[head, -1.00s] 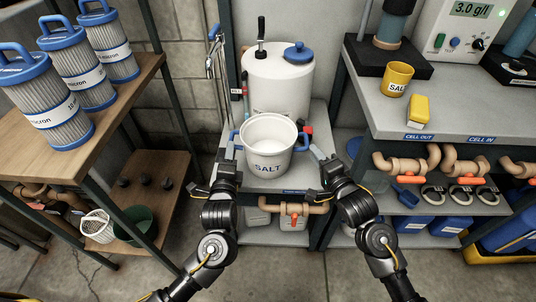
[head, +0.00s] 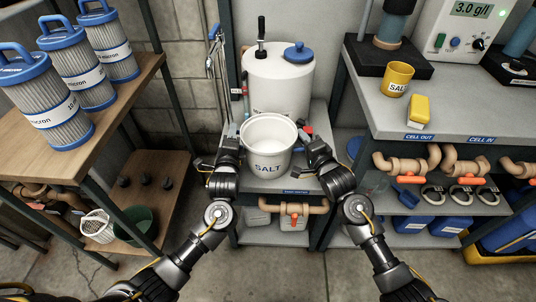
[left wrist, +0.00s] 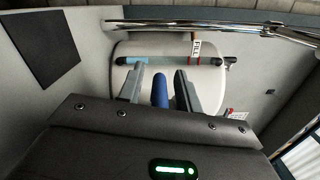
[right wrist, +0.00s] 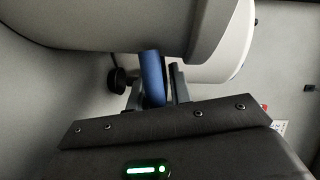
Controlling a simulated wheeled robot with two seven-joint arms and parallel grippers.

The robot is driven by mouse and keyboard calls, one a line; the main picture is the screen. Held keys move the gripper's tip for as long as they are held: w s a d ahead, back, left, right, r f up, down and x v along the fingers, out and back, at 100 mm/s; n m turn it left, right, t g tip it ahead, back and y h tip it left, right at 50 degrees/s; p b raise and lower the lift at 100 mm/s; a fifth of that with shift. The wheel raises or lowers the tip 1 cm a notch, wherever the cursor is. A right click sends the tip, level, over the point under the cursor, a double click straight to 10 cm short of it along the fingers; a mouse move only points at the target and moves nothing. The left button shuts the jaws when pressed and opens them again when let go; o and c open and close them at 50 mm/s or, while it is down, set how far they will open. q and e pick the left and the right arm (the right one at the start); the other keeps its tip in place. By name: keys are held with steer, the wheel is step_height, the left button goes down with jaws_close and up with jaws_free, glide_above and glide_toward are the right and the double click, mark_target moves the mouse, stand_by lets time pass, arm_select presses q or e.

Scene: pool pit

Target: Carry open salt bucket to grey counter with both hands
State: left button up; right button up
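The open white salt bucket (head: 268,158) stands upright on a low grey stand (head: 297,185), its SALT label facing me. My left gripper (head: 234,140) is at its left side. In the left wrist view, that gripper's open fingers (left wrist: 160,92) straddle a blue handle (left wrist: 160,88) with gaps showing. My right gripper (head: 306,140) is at the right side. In the right wrist view, its fingers (right wrist: 158,92) straddle the other blue handle (right wrist: 152,75), with a gap visible on one side. The grey counter (head: 385,112) is to the right, higher than the stand.
A white tank (head: 276,85) with a blue cap stands behind the bucket. A yellow SALT cup (head: 396,79) and a yellow block (head: 419,110) sit on the counter, with bare surface at its front left. Brown pipes (head: 405,164) run below. Filter cartridges stand on a wooden shelf (head: 120,105) at left.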

arm_select(q)
steer(key=c, duration=0.5)
arm_select(e)
jaws_close()
arm_select(q)
jaws_close()
arm_select(e)
steer(key=shift+f, duration=0.15)
arm_select(q)
steer(key=shift+r, duration=0.1)
